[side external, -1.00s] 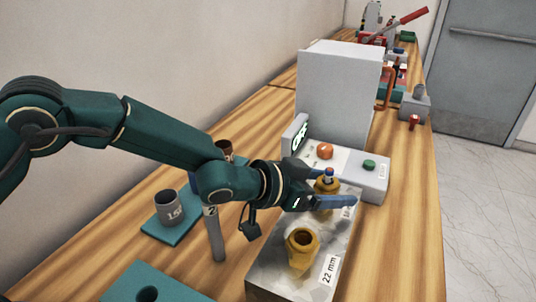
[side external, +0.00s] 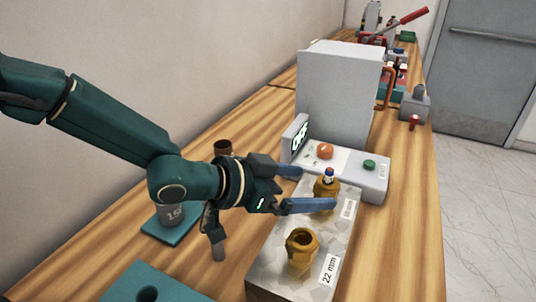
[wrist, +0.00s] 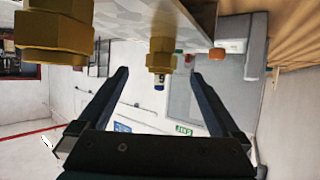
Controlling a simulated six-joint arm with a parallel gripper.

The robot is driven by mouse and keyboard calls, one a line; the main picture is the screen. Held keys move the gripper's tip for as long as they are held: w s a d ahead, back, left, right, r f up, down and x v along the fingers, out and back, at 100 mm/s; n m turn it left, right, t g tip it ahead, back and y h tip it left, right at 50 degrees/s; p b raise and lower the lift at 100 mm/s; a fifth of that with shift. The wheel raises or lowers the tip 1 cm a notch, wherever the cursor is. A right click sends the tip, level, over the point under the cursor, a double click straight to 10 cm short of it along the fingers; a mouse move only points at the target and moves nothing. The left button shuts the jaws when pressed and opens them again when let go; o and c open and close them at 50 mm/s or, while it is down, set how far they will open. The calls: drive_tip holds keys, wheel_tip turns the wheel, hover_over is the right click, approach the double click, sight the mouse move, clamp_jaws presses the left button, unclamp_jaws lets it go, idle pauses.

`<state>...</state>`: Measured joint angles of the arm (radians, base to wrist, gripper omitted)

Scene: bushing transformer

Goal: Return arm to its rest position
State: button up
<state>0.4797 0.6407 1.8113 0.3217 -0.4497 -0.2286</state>
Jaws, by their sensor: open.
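My gripper (side external: 318,188) is open, its two blue fingers pointing right over the metal block (side external: 268,262). A brass fitting with a small blue, white and red piece in its top (side external: 325,192) stands at the block's far end. In the side view it lies between or just behind the fingertips; contact cannot be told. In the wrist view my gripper (wrist: 160,73) is empty, and that fitting (wrist: 160,62) shows beyond the gap, apart from both fingers. A second, open-topped brass fitting (side external: 301,249) stands nearer on the block, by the "22 mm" label.
A grey machine (side external: 340,95) with orange and green buttons stands behind the block.

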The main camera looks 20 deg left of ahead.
drive_tip(key=s+a+r+n+g+y, duration=0.1)
drive_tip(key=s+a+r+n+y, duration=0.15)
drive_tip(key=a, duration=0.55)
drive_tip(key=s+a+r+n+y, duration=0.2)
drive_tip(key=s+a+r+y, duration=0.15)
drive_tip(key=a, duration=0.55)
drive_tip(key=s+a+n+g, duration=0.1)
drive_tip(key=s+a+g, duration=0.1)
drive_tip(key=s, duration=0.6)
drive_tip(key=s+a+f+n+g+y, duration=0.1)
drive_tip(key=s+a, duration=0.4)
drive_tip(key=s, duration=0.4)
drive_tip(key=shift+s+n+g+y, duration=0.15)
drive_tip(key=shift+n+g+y, duration=0.15)
drive_tip(key=shift+n+g, duration=0.1)
